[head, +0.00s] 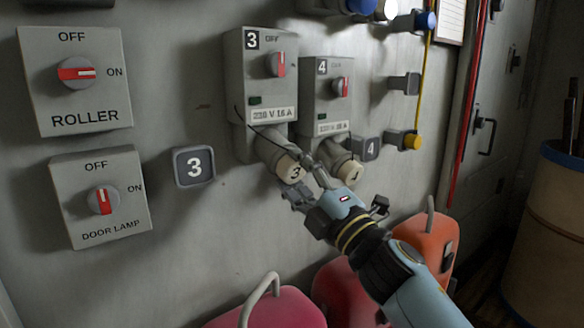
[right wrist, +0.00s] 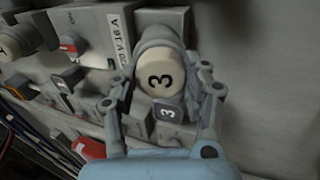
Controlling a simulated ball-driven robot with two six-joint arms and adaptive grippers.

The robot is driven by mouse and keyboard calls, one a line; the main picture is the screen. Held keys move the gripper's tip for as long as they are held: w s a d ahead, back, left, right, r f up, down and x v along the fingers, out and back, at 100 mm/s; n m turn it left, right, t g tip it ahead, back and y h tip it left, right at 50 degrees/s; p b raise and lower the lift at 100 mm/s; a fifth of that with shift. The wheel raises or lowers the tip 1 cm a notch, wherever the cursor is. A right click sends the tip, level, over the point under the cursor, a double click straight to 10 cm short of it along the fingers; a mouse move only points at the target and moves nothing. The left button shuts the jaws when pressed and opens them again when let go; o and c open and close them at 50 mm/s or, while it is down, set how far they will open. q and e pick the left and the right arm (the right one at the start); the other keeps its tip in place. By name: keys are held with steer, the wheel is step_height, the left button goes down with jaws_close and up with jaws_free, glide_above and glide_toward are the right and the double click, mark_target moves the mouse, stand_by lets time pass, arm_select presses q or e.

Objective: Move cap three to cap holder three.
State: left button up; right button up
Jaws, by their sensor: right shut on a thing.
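Cap three (head: 287,167) is a round cream cap marked 3, at the lower end of the grey socket under switch box 3 (head: 262,85). My right gripper (head: 302,182) is shut on it, reaching from the lower right. In the right wrist view, cap three (right wrist: 160,76) sits between the two fingers of my right gripper (right wrist: 168,92), its number facing the camera. The cap appears in line with the socket; I cannot tell whether it is loose. Cap holder three (head: 194,167) is a dark square marked 3 on the wall, left of the socket, with nothing on it. My left gripper is not in view.
Switch box 4 (head: 326,95) with its cream cap (head: 340,172) is close to the right of my gripper. Holder 4 (head: 370,149) is beside it. Roller (head: 75,100) and door lamp (head: 100,215) switches are at left. Red containers (head: 265,308) stand below.

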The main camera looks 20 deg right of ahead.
steer(key=shift+f, duration=0.15)
jaws_close()
steer(key=shift+s+d+f, duration=0.1)
steer(key=shift+s+f, duration=0.05)
steer(key=shift+s+d, duration=0.15)
steer(key=shift+s, duration=0.3)
steer(key=shift+b+v, duration=0.65)
steer(key=shift+v, duration=1.65)
